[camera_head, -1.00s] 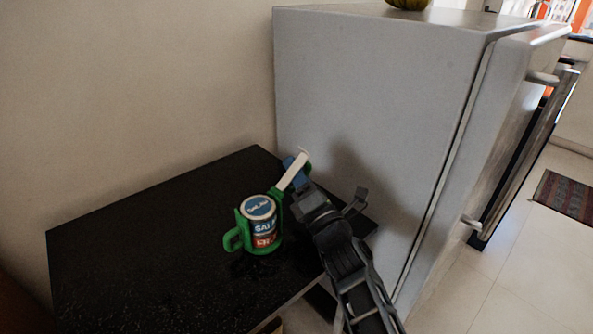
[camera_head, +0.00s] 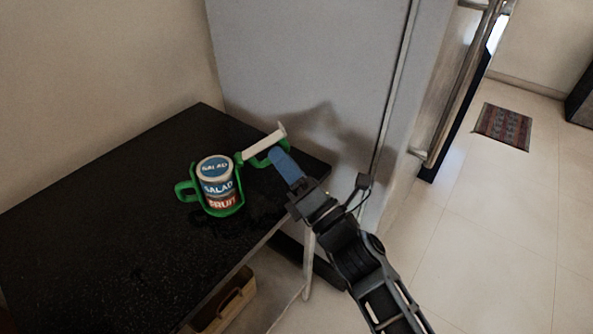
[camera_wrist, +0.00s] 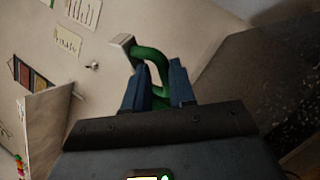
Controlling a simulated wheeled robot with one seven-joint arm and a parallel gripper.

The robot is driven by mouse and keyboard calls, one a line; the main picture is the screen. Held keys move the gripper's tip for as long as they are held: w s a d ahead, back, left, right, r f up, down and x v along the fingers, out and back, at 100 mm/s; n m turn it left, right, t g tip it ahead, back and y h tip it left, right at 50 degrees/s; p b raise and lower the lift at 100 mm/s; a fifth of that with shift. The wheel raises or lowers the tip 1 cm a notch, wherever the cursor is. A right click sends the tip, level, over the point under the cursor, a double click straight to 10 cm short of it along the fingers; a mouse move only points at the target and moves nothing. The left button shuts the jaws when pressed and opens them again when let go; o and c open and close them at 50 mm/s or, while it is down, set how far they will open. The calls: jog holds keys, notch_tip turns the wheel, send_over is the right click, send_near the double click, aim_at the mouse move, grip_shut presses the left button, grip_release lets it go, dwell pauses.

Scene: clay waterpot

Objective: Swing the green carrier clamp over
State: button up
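A green carrier (camera_head: 184,190) with a side handle stands on the black table and holds a can (camera_head: 217,190) labelled SALAD and FRUIT. The green clamp (camera_head: 258,159), with a white bar along it, sticks out from the carrier's right side, away from the can. It also shows in the wrist view as a curved green tube (camera_wrist: 153,62) with a pale end. My gripper (camera_head: 277,157) is at the clamp's outer part. In the wrist view, my gripper's blue fingers (camera_wrist: 158,75) stand on both sides of the tube and seem closed on it. The exact contact is partly hidden.
The black table (camera_head: 90,220) is bare left of the carrier. A grey fridge (camera_head: 310,70) stands close behind the clamp and my gripper. A wooden box (camera_head: 228,300) sits below the table's front edge. Open tiled floor lies to the right, with a rug (camera_head: 502,126).

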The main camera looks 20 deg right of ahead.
jog(key=shift+s+d, duration=0.35)
jog(key=shift+s, duration=0.45)
jog(key=shift+s+d, duration=0.3)
jog(key=shift+s, duration=0.45)
jog(key=b+v, duration=0.2)
jog(key=v, duration=0.7)
jog(key=shift+s+a+r, duration=0.2)
jog(key=shift+a, duration=0.15)
